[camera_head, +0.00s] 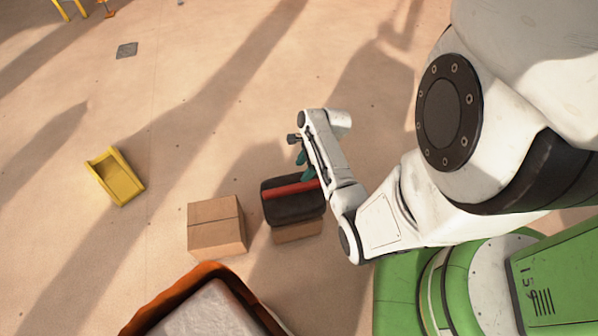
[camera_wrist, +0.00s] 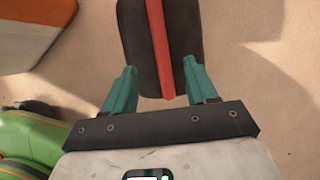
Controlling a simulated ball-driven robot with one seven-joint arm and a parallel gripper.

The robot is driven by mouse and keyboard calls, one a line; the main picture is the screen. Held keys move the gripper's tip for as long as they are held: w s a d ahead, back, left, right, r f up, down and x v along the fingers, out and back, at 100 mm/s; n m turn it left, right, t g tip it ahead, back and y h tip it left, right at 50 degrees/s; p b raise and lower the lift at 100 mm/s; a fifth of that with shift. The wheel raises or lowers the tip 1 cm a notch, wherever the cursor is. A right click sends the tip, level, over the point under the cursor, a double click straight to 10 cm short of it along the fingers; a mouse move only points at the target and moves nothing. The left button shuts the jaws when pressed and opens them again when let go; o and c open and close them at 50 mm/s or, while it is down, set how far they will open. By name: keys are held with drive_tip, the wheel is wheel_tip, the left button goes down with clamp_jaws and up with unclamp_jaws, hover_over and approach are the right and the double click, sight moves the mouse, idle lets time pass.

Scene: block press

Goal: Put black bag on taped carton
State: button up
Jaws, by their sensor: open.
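The black bag (camera_head: 290,207), with a red strip along it, is above a cardboard carton (camera_head: 298,232) that shows below its near edge. It seems to rest on that carton, but contact is hidden. Another brown carton (camera_head: 216,227), with a tape line across its top, stands just left of it. My gripper (camera_head: 304,163), with teal fingers, is at the bag's far side. In the wrist view my gripper (camera_wrist: 160,65) is open, its fingertips overlapping the sides of the bag (camera_wrist: 184,30), with the red strip between them. I cannot tell whether the fingers touch the bag.
An orange-rimmed container (camera_head: 205,272) with a grey-white filling stands at the bottom. A yellow bin (camera_head: 115,178) lies farther left. A small grey plate (camera_head: 127,50) is on the floor at upper left. The floor between and beyond these is open.

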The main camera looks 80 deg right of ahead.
drive_tip(key=w+a+r+n+g, duration=0.1)
drive_tip(key=w+a+r+n, duration=0.25)
drive_tip(key=a+n, duration=0.45)
drive_tip(key=w+a+r+n+g, duration=0.15)
drive_tip(key=w+a+n, duration=0.25)
drive_tip(key=a+n, duration=0.4)
drive_tip(key=s+a+r+n+h, duration=0.2)
drive_tip(key=s+a+r+n, duration=0.2)
drive_tip(key=a+r+n, duration=0.5)
drive_tip(key=a+n, duration=0.2)
drive_tip(key=n, duration=0.4)
drive_tip(key=shift+s+r+g, duration=0.15)
drive_tip(key=shift+r+g, duration=0.1)
drive_tip(key=shift+g, duration=0.1)
